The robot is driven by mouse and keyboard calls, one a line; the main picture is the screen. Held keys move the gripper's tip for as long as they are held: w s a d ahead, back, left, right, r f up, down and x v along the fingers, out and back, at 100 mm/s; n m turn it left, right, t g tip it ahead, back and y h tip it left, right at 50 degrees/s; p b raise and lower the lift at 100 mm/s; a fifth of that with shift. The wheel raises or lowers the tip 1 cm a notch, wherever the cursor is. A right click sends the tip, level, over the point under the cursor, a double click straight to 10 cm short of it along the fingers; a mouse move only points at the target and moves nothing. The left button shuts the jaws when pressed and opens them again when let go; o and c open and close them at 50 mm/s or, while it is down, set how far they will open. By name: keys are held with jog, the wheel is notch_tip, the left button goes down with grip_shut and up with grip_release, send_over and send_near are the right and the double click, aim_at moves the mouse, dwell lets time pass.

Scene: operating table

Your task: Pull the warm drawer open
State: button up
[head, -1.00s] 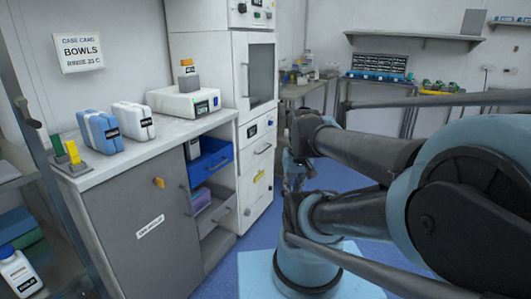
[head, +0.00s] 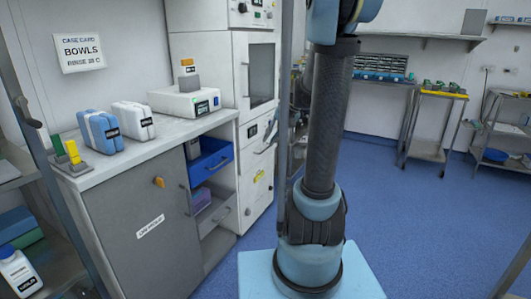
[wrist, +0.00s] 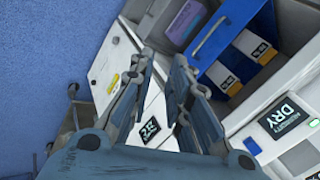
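The white cabinet front has an upper drawer (head: 254,133) with a small dark label and a bar handle (head: 264,149). I take this to be the warm drawer; it looks shut, though my arm hides its right side. In the wrist view, a white front with a dark temperature label (wrist: 151,130) shows behind the fingers. My gripper (wrist: 166,70) is open, its two fingers spread in front of the cabinet, with nothing clearly held. I cannot tell whether a finger touches the handle. In the head view the gripper is hidden behind my arm.
A blue drawer (head: 211,160) stands open left of the cabinet, beside the gripper in the wrist view (wrist: 216,73). A lower drawer (head: 259,187) has a yellow label. The counter (head: 95,165) holds boxes and a white device (head: 184,100).

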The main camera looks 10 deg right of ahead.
jog(key=w+d+f+m+t+y, duration=0.1)
jog(key=w+d+f, duration=0.1)
jog(key=w, duration=0.6)
jog(key=w+d+f+m+t+y, duration=0.1)
jog(key=w+d+f+y, duration=0.1)
jog(key=w, duration=0.6)
jog(key=w+d+f+t+y, duration=0.1)
jog(key=w+d+f, duration=0.2)
jog(key=w, duration=0.4)
jog(key=w+d+f+m+t+y, duration=0.1)
jog(key=w+d+f+t+y, duration=0.1)
jog(key=w+d+f, duration=0.5)
jog(key=w+d+f+m+t+y, duration=0.1)
jog(key=w+d+f+m, duration=0.15)
jog(key=w+f, duration=0.45)
jog(key=shift+n, duration=0.45)
jog(key=x, duration=0.5)
jog(key=s+f+x, duration=0.1)
jog(key=x, duration=0.4)
jog(key=f+x, duration=0.1)
jog(key=x, duration=0.4)
jog(key=shift+a+f, duration=0.25)
jog(key=shift+a, duration=0.35)
grip_shut()
